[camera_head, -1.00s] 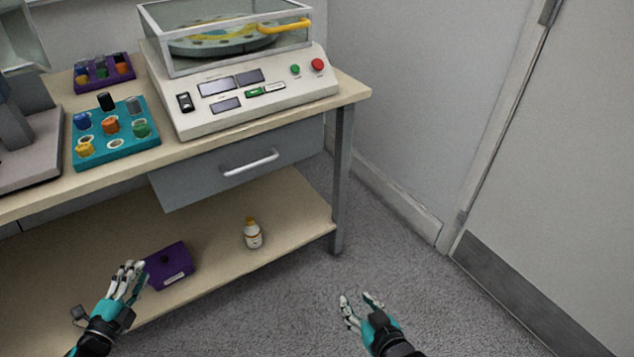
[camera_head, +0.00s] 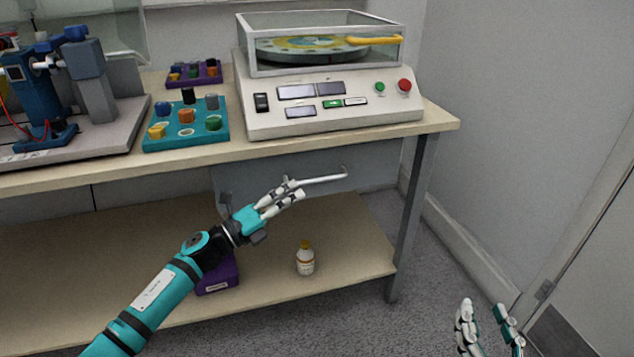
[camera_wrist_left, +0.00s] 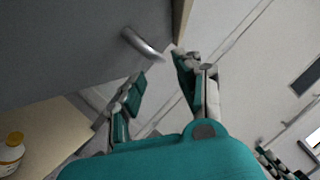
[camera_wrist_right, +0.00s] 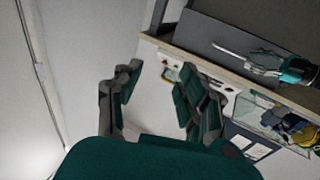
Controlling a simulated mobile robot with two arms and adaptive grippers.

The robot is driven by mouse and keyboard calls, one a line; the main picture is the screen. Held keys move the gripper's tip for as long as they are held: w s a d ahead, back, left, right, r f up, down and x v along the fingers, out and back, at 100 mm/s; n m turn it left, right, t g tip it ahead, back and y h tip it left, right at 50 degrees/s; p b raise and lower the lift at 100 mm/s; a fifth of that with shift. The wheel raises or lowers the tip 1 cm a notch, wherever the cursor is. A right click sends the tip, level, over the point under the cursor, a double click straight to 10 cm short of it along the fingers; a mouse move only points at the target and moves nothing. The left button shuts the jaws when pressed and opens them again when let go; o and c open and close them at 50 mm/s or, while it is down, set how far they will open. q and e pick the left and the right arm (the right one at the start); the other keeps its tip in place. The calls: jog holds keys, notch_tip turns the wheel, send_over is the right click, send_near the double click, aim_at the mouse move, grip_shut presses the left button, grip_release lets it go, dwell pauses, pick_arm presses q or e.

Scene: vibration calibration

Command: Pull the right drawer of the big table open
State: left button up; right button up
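The right drawer of the big table has a grey front (camera_head: 372,163) below the tabletop, and it looks shut. Its metal bar handle (camera_head: 322,180) sticks out from the front; it also shows in the left wrist view (camera_wrist_left: 142,45). My left gripper (camera_head: 294,190) is in front of the drawer and overlaps the handle's left part in the head view. In the left wrist view its fingers (camera_wrist_left: 155,78) are apart and empty, with the handle just ahead of them. Contact cannot be told. My right gripper (camera_head: 485,310) is open and empty, low at the right, away from the table.
A device with a glass cover (camera_head: 330,115) stands on the tabletop above the drawer. A teal rack (camera_head: 160,142) and a purple rack (camera_head: 190,82) are left of it. A bottle (camera_head: 305,260) and a purple box (camera_head: 222,275) are on the lower shelf. The table leg (camera_head: 415,215) stands at right.

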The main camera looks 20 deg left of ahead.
aim_at(316, 180)
pick_arm(q)
jog(key=x, duration=0.7)
jog(key=shift+w+d+b, duration=0.1)
jog(key=shift+w+b, duration=0.1)
jog(key=shift+b, duration=0.1)
pick_arm(e)
jog(key=r+t, duration=0.1)
jog(key=r, duration=0.2)
jog(key=shift+s+a+t, duration=0.15)
jog(key=shift+a+t, duration=0.05)
jog(key=shift+t, duration=0.2)
pick_arm(q)
grip_shut()
